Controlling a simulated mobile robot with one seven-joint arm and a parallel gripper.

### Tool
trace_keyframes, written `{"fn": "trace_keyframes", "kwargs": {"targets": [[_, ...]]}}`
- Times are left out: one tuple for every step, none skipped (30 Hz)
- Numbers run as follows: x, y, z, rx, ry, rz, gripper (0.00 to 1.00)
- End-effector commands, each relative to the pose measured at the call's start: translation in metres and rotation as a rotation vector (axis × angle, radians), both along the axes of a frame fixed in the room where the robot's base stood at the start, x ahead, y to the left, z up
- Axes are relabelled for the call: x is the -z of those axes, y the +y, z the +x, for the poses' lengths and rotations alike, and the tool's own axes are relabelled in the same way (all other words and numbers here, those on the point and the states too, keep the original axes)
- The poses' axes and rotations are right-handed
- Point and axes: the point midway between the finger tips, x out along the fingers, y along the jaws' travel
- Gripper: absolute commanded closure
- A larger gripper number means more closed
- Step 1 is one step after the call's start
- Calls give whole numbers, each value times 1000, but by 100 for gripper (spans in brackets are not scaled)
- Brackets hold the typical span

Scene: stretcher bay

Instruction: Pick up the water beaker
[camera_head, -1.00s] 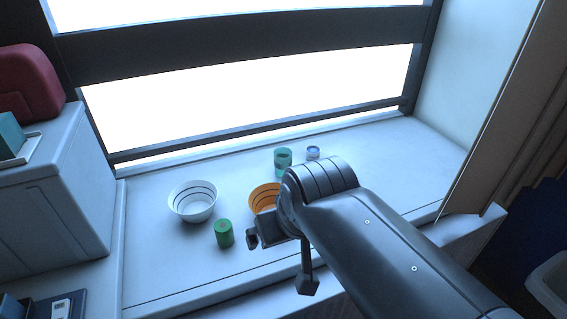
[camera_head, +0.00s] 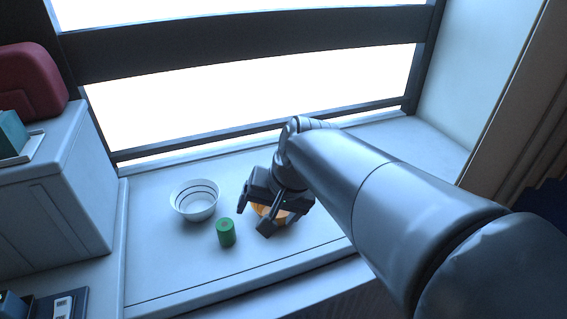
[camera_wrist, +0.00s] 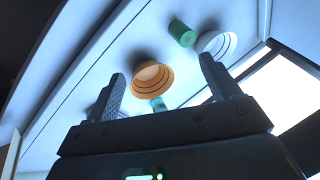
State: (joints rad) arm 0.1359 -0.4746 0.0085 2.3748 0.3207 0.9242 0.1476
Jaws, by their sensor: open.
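A teal see-through cup, which looks like the water beaker (camera_wrist: 158,104), shows in the wrist view just beside the orange bowl, between my fingers and partly cut off by the gripper body. In the head view my arm hides it. My gripper (camera_head: 255,212) is open and empty, over the orange bowl (camera_head: 266,210) on the sill. In the wrist view my gripper (camera_wrist: 162,68) has its two fingers spread wide, with the orange bowl (camera_wrist: 152,76) seen between them. No finger visibly touches the beaker.
A green cylinder (camera_head: 226,233) stands left of my gripper, near a white striped bowl (camera_head: 195,201). The window frame (camera_head: 240,52) runs along the back. A white cabinet (camera_head: 60,190) bounds the left. The sill's front left is clear.

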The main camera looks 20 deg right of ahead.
Motion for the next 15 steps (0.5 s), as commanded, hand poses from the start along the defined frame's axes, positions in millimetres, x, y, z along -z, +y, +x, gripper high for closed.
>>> {"fn": "trace_keyframes", "kwargs": {"targets": [[4, -2, 14, 64, 33, 62, 18], [5, -2, 22, 100, 49, 100, 18], [7, -3, 33, 152, 70, 151, 18], [9, -4, 41, 188, 85, 188, 18], [11, -5, 49, 227, 101, 227, 18], [14, -7, 60, 277, 122, 277, 18], [16, -9, 69, 316, 137, 315, 18], [18, -11, 77, 355, 152, 352, 18], [21, -15, 89, 407, 172, 404, 18], [23, -18, 98, 446, 187, 442, 18], [26, -21, 106, 485, 201, 480, 18], [30, -26, 118, 538, 220, 531, 18], [33, -30, 127, 577, 233, 569, 18], [36, -35, 135, 618, 247, 608, 18], [40, -42, 147, 671, 265, 659, 18]]}}
